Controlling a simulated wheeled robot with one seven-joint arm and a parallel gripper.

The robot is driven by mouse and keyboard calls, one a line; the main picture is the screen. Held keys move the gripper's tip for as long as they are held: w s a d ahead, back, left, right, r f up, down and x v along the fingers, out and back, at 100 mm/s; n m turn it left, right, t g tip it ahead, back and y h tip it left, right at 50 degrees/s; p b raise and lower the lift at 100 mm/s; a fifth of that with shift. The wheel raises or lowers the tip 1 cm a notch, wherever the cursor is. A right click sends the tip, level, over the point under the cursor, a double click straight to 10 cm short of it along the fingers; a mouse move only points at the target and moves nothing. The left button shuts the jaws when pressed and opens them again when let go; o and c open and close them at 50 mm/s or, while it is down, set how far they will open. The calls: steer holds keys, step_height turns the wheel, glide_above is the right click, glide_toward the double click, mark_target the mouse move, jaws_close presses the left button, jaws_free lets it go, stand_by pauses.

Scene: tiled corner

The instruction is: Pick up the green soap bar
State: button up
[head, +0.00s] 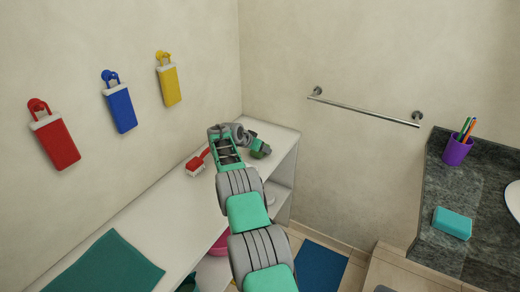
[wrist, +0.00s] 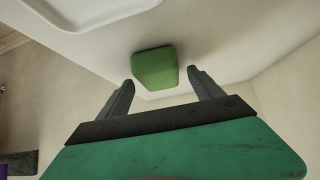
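The green soap bar (wrist: 155,68) shows in the wrist view, lying on a pale surface just beyond and between my fingertips. My gripper (wrist: 160,78) is open, with its two dark fingers spread wider than the bar and a visible gap to it. In the head view my gripper (head: 261,149) is over the far end of the white shelf unit (head: 150,232). There I cannot clearly tell the soap bar apart from the green and dark parts of my gripper.
A red brush (head: 197,163) lies on the shelf, left of my arm. A teal cloth (head: 108,266) covers its near end. A white tray (wrist: 92,10) is near the soap. On the right counter (head: 440,196) are a turquoise block (head: 452,223) and a purple cup (head: 456,151).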

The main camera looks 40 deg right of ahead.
steer(key=c, duration=1.5)
steer(key=shift+c, duration=0.2)
steer(key=shift+r, duration=0.15)
